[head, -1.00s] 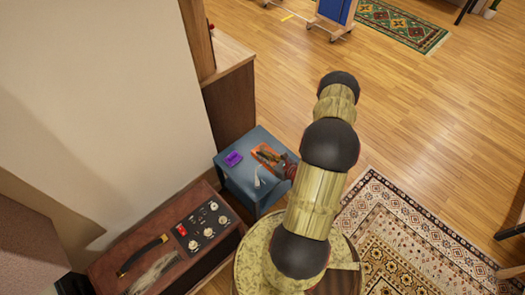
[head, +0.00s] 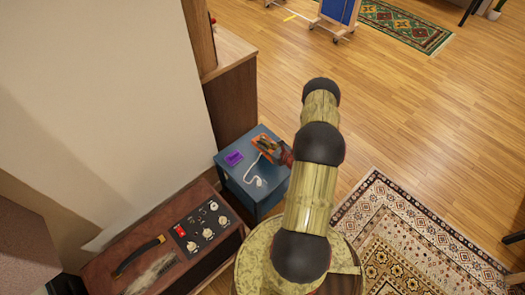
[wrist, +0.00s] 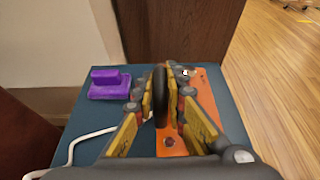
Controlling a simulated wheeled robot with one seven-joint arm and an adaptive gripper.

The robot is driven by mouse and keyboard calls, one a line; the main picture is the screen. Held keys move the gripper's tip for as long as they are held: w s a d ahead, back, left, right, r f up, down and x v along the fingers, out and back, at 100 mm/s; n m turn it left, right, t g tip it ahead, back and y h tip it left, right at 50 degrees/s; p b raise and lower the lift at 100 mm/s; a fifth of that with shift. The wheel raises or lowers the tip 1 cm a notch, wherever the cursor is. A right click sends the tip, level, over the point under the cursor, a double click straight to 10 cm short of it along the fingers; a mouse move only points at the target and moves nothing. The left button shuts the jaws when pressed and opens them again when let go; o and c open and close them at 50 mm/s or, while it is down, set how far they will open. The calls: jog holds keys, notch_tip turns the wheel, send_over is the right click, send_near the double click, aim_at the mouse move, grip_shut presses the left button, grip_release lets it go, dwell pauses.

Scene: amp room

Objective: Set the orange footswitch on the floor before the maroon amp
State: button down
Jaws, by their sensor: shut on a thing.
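The orange footswitch (head: 264,141) is at the far side of a small blue table (head: 232,174). In the wrist view it is a flat orange plate (wrist: 171,142) with a dark upright part between my fingers. My gripper (head: 281,151) is shut on this dark part, with a finger on each side (wrist: 161,92). The footswitch appears slightly above the tabletop, but the gap is hard to judge. A white cable (head: 249,176) trails over the tabletop. The maroon amp (head: 130,257), with knobs and a black handle, stands at the lower left.
A purple pedal-like object (head: 234,158) lies on the blue table, left of the footswitch. A brown wooden cabinet (head: 232,103) stands behind the table, beside a pale wall (head: 95,90). Open wood floor (head: 400,110) and a patterned rug (head: 375,215) are at the right.

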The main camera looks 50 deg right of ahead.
jog(key=shift+w+d+f, duration=0.35)
jog(key=shift+w+f, duration=0.1)
jog(key=shift+f, duration=0.15)
notch_tip(320, 180, down, 3)
jog(key=shift+d+f+b, duration=0.1)
jog(key=shift+f+b, duration=0.1)
jog(key=shift+b, duration=1)
jog(key=shift+r, duration=0.1)
jog(key=c, duration=1.9)
grip_release()
jog(key=shift+o, duration=0.4)
jog(key=p+v, duration=0.3)
jog(key=v, duration=0.9)
jog(key=shift+p, duration=0.35)
